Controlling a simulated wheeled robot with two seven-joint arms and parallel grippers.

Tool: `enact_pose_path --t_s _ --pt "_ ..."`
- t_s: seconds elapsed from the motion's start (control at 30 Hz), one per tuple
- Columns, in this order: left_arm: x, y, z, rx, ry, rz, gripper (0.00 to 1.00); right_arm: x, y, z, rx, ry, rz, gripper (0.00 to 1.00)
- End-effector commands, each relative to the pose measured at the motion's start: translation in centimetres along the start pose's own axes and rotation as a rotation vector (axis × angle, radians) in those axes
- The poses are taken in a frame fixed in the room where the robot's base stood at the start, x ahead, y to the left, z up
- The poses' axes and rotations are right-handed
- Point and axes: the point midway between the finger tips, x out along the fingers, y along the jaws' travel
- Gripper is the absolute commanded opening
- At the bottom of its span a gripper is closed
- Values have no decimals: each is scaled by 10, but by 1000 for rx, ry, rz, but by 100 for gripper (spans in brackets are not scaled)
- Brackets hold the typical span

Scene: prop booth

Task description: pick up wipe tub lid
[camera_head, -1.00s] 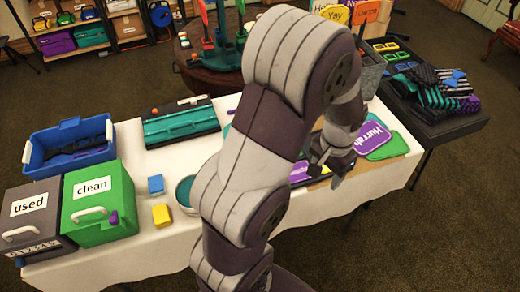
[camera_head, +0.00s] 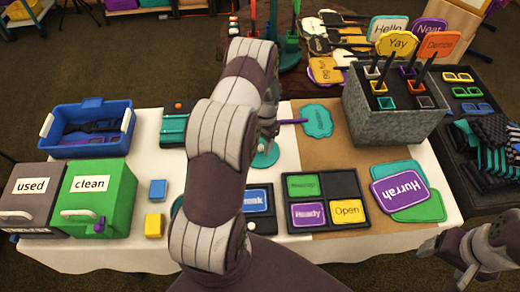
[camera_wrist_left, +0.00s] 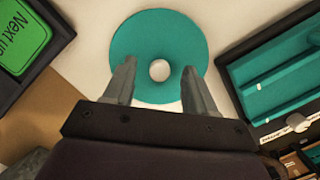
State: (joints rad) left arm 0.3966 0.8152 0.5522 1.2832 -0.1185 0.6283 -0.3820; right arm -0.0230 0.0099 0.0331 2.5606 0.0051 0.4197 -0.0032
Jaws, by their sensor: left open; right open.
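The wipe tub lid (camera_wrist_left: 150,25) is a flat teal disc with a pale round centre, lying on the white cloth in the left wrist view. It also shows in the head view (camera_head: 264,158), partly hidden by my left arm. My left gripper (camera_wrist_left: 157,72) is open over the lid, its fingers on either side of the centre; I cannot tell whether they touch it. In the head view, my left gripper (camera_head: 268,130) is mostly hidden. A teal rim (camera_head: 177,206), probably the tub, peeks out behind my arm. My right gripper (camera_head: 440,247) is open and empty at the lower right.
A teal tray (camera_head: 173,127) lies left of the lid, and a dark sign frame (camera_head: 325,199) lies to its front right. Blue (camera_head: 157,189) and yellow (camera_head: 154,225) blocks stand near the green "clean" box (camera_head: 118,199). A grey sign bin (camera_head: 393,125) stands right.

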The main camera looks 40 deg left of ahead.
Motion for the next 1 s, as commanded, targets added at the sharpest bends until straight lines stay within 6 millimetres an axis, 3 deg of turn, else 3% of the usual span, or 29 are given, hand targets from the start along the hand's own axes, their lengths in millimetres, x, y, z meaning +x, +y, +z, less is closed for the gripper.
enact_pose_path --t_s 0.27,0.47,0.8,1.0 --pt "10 0 0 0 1 0 56 0 0 0 0 0 0 78" --pt "10 0 0 0 1 0 0 0 0 0 0 0 0 78" --pt "7 0 0 -1 2 -1 0 0 0 0 0 0 0 78" --pt "-16 0 2 -1 4 -2 0 5 0 0 0 0 0 78"
